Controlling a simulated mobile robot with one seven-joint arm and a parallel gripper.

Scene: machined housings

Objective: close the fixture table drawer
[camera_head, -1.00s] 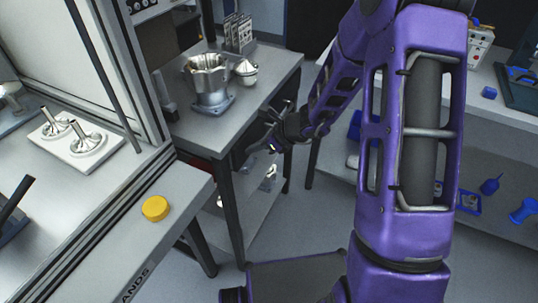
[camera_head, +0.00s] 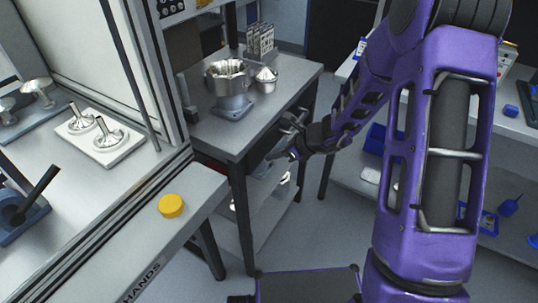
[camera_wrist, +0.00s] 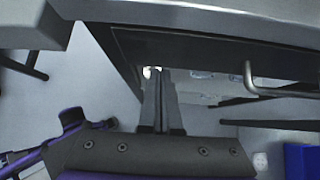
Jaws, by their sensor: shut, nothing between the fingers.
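The fixture table (camera_head: 212,133) stands left of centre in the head view, with a grey top and dark legs. The front of its drawer shows in the wrist view as a dark panel (camera_wrist: 200,50) under the pale table edge, with a bent metal handle (camera_wrist: 262,90) at the right. How far the drawer stands out I cannot tell. My gripper (camera_head: 277,155) is beside the table's right edge, just below the top. In the wrist view its two fingers (camera_wrist: 162,75) are together and empty, pointing at the lower part of the panel, left of the handle. Contact is unclear.
A machined housing (camera_head: 230,88) and a smaller metal part (camera_head: 265,80) stand on the table. A bench with a yellow button (camera_head: 171,206) is at the near left. A lower shelf (camera_head: 268,205) holds metal parts. Another bench with blue items (camera_head: 510,205) stands right.

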